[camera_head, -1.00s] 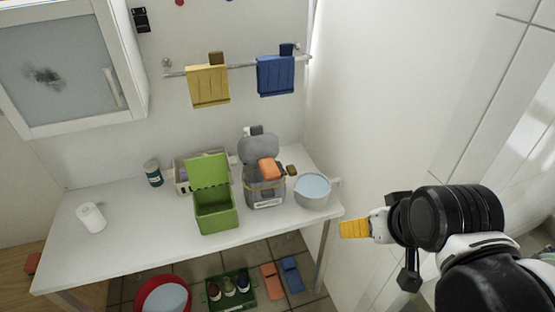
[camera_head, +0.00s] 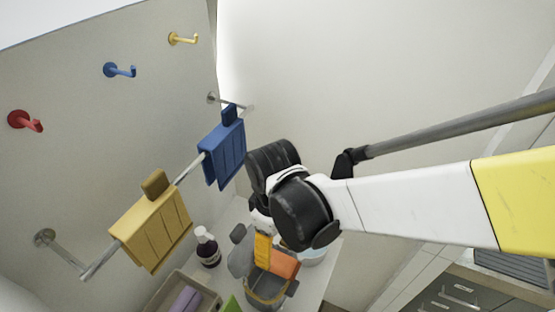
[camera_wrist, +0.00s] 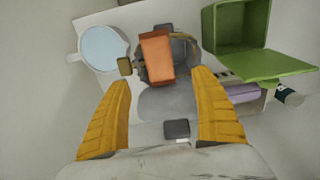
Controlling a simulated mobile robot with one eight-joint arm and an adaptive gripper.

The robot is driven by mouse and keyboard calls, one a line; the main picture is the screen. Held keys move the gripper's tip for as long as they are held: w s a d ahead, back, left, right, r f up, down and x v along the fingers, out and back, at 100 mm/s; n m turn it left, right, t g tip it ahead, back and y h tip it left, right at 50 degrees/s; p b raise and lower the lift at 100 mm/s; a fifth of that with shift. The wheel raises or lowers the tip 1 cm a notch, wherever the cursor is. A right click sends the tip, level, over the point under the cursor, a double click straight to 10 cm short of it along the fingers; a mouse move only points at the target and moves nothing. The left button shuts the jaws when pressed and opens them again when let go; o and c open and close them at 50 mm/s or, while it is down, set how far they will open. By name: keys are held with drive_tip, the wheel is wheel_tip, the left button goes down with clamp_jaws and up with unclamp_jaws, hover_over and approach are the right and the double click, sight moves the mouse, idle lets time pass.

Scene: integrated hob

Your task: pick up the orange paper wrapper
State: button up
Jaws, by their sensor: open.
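The orange wrapper (camera_wrist: 157,56) lies at the open top of the grey bin (camera_wrist: 184,62). In the head view the wrapper (camera_head: 285,265) shows just right of my gripper's yellow finger, on the bin (camera_head: 264,291). My gripper (camera_wrist: 160,78) is open and empty, its two yellow fingers spread wide below the wrapper in the wrist view. In the head view my gripper (camera_head: 263,249) points down over the bin, partly covering it. The bin's grey lid (camera_wrist: 166,106) stands open between the fingers in the wrist view. The exact height gap cannot be told.
A pot of water (camera_wrist: 103,49) stands on one side of the bin, a green open-lidded box (camera_wrist: 238,28) on the other. A dark bottle (camera_head: 208,250) and a basket (camera_head: 182,292) are close by. Yellow (camera_head: 155,228) and blue (camera_head: 222,154) towels hang on the wall rail.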

sight(277, 259)
drive_tip(key=f, duration=0.1)
drive_tip(key=f+b, duration=0.1)
drive_tip(key=f, duration=0.2)
drive_tip(key=shift+d+f, duration=0.1)
drive_tip(key=shift+d, duration=0.15)
wheel_tip(277, 259, down, 5)
drive_tip(key=b, duration=0.3)
drive_tip(key=shift+d+f, duration=0.1)
drive_tip(key=shift+f, duration=0.1)
drive_tip(key=shift+s+r, duration=0.1)
drive_tip(key=c, duration=1.3)
drive_tip(key=shift+o, duration=0.2)
drive_tip(key=shift+r+p, duration=0.3)
drive_tip(key=shift+r, duration=0.15)
drive_tip(key=r, duration=0.1)
drive_tip(key=r+p, duration=0.2)
drive_tip(key=r, duration=0.1)
drive_tip(key=shift+w+d, duration=0.2)
drive_tip(key=shift+d, duration=0.1)
drive_tip(key=w+d+r+p, duration=0.3)
drive_tip(key=w+d+r, duration=0.3)
drive_tip(key=d, duration=0.2)
drive_tip(key=shift+w+d, duration=0.3)
drive_tip(key=shift+d, duration=0.1)
